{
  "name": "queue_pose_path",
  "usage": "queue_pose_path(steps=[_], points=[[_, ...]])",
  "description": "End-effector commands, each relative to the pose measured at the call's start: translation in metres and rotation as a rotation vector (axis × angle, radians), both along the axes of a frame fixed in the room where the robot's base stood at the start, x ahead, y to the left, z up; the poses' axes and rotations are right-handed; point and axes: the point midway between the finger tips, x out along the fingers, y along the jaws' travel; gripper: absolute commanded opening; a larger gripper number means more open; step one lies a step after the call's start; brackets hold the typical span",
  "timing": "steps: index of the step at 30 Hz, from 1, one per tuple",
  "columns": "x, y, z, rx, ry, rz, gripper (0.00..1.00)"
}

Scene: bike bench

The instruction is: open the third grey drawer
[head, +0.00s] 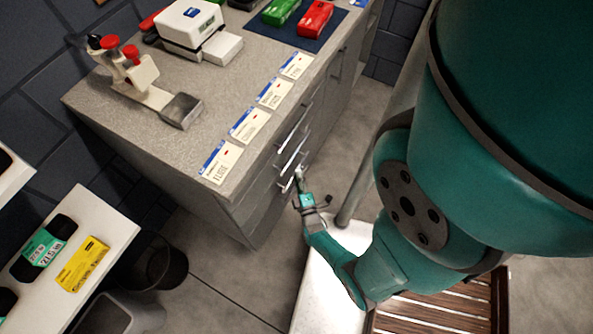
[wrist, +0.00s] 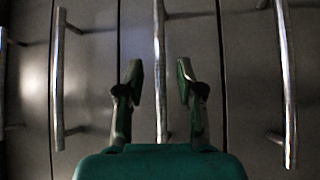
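The grey drawer cabinet (head: 235,205) stands under a speckled worktop, with bar handles (head: 292,152) down its front. My gripper (head: 301,186) is at the cabinet front, by the lowest handle I can make out in the head view. In the wrist view the drawer fronts (wrist: 90,75) show as upright panels, and they look shut. My gripper (wrist: 159,76) is open, with one finger on each side of a handle (wrist: 160,35). The fingers look apart from this bar. Other handles are at left (wrist: 58,80) and right (wrist: 287,85). Which drawer is third I cannot tell for sure.
Labelled cards (head: 250,124) line the worktop edge. A clamp-like tool (head: 150,85), a white device (head: 190,25) and green and red boxes (head: 315,18) stand on top. A dark bin (head: 165,265) and a white shelf (head: 105,225) are at left. Floor before the cabinet is partly clear.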

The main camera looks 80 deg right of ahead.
Motion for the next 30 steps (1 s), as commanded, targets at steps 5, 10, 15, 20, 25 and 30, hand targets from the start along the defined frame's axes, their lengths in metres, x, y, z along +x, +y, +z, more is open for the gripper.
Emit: queue_pose_path(steps=[5,10,15,20,25,30], points=[[0.009,-0.016,0.002,0.001,0.000,-0.001,0.37],[0.012,-0.020,0.003,0.000,0.001,0.000,0.37],[0.013,-0.021,0.003,0.001,0.001,0.001,0.37],[0.013,-0.020,0.003,0.001,0.001,0.000,0.12],[0.013,-0.020,0.003,0.001,0.001,0.000,0.00],[0.013,-0.020,0.003,0.001,0.001,0.000,0.00]])
